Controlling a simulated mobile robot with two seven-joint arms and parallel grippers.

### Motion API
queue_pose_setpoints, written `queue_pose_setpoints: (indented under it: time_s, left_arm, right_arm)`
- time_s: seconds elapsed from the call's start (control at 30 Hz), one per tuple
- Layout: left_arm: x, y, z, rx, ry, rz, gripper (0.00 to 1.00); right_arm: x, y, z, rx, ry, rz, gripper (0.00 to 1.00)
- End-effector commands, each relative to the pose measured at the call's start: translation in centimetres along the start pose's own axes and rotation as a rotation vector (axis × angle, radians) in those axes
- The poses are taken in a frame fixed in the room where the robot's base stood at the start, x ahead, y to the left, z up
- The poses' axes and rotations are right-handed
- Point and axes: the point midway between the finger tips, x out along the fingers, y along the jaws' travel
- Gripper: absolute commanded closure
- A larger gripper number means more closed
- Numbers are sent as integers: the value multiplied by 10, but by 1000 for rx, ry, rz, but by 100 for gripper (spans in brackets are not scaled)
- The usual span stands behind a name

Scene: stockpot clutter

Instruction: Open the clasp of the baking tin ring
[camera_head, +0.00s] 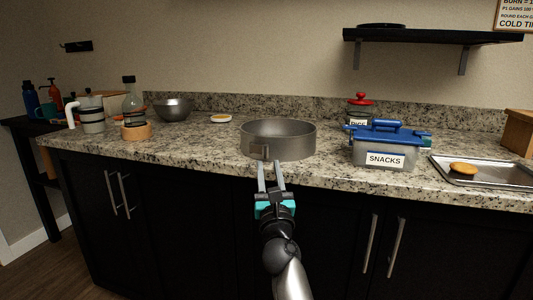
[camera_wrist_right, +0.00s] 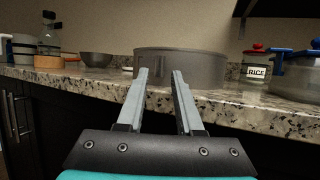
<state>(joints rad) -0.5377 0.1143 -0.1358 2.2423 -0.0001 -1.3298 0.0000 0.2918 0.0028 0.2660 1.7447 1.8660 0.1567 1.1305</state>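The baking tin ring (camera_head: 290,141) is a round dark grey metal ring. It stands on the granite counter near its front edge, with its clasp (camera_head: 259,151) on the front left of its wall. In the right wrist view the ring (camera_wrist_right: 200,68) stands beyond my fingers, and the clasp is partly hidden by them. My right gripper (camera_head: 268,163) is open, with its two long grey fingers apart and pointing at the clasp. Nothing is between the fingers (camera_wrist_right: 159,74). I cannot tell whether a fingertip touches the clasp. My left gripper is not in view.
A blue-lidded SNACKS box (camera_head: 384,147) and a red-lidded RICE jar (camera_head: 358,110) stand right of the ring. A tray (camera_head: 500,171) lies farther right. A metal bowl (camera_head: 174,109), a bottle (camera_head: 131,101) and a mug (camera_head: 91,116) stand left.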

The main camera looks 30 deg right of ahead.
Motion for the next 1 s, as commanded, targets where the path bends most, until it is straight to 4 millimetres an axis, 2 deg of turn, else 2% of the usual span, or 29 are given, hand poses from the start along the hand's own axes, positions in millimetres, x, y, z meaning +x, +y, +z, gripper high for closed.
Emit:
queue_pose_setpoints:
  time_s: [0.1, 0.33, 0.53, 0.8, 1.0]
  left_arm:
    - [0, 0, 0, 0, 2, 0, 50]
    - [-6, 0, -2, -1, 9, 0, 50]
    - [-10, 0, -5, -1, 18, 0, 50]
    - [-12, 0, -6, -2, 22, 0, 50]
    - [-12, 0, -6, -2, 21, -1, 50]
  right_arm:
    - [21, 0, 0, -2, -2, -1, 65]
    - [46, 0, 0, -1, -1, 0, 65]
    - [55, 0, 0, -1, 0, 0, 65]
    - [56, 0, 0, -1, 0, 0, 65]
    - [56, 0, 0, -1, 0, 0, 87]
